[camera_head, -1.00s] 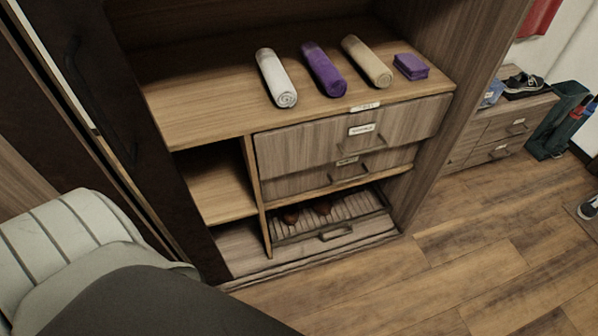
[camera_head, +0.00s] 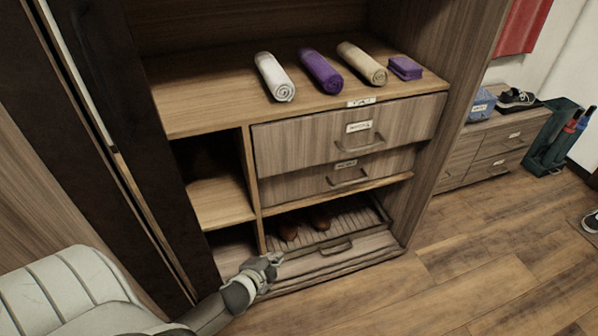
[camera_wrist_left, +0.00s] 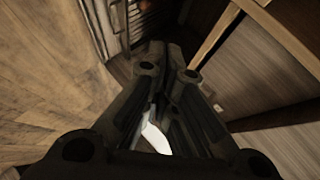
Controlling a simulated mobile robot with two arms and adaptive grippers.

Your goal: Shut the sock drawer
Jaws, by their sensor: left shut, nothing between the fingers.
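Two drawers sit under the cabinet's top shelf. The upper drawer (camera_head: 300,146) has a bar handle and a white label; its front seems to stand slightly proud of the one below. The lower drawer (camera_head: 295,185) also has a handle and label and looks about flush. The labels are too small to read, so I cannot tell which is the sock drawer. My left gripper (camera_head: 272,261) is shut and empty, low at the front left corner of the shoe tray, below both drawers. The wrist view shows its dark fingers together (camera_wrist_left: 168,58). My right gripper is out of view.
A slatted shoe tray (camera_head: 352,222) with brown shoes (camera_head: 319,218) is at the cabinet bottom. Rolled towels (camera_head: 321,71) and a purple folded cloth (camera_head: 405,67) lie on top. A dark door (camera_head: 140,140) stands at left. The wooden floor (camera_head: 450,270) at right is clear.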

